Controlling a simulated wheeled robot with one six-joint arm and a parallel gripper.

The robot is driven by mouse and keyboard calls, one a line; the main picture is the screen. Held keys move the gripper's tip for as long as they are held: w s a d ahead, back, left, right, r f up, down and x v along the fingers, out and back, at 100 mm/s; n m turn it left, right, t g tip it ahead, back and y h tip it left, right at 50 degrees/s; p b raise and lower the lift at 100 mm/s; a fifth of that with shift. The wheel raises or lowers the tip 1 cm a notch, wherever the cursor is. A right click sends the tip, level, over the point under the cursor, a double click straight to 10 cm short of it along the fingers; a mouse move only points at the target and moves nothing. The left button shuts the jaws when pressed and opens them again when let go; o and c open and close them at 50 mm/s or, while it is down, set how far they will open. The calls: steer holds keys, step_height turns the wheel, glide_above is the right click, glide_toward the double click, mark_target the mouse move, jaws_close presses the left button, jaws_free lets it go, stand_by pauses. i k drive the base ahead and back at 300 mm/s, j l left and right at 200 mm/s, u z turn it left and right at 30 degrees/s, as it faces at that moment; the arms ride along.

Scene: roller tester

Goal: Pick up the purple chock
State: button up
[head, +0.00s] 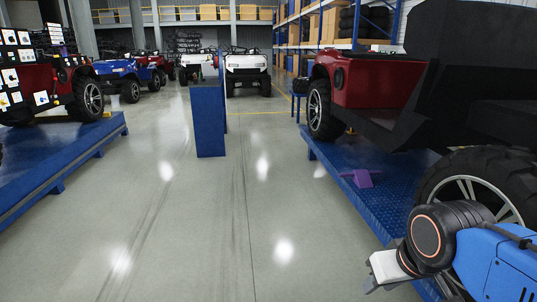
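The purple chock (362,178) lies on the blue platform (385,203) at the right, near its left edge. It sits in front of the car's rear wheel and a little apart from the tyre. My gripper (372,283) is at the lower right, nearer to me and lower in the picture than the chock, with a clear gap between them. Only a pale part of the gripper shows past my dark wrist joint. The fingers are too small and partly hidden to tell open from shut.
A red car (370,80) with black bodywork stands on the right platform, its large wheel (470,185) close to my arm. A blue pedestal (209,120) stands mid-floor. Another blue platform (60,165) is at the left.

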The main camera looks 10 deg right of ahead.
mark_target(361, 178)
steer(key=i, duration=1.65)
steer(key=i+z, duration=0.15)
steer(key=i, duration=0.25)
steer(key=i+j+z, duration=0.2)
steer(key=i, duration=0.25)
steer(key=i+j+z, duration=0.15)
steer(key=i, duration=0.25)
steer(key=z, duration=0.15)
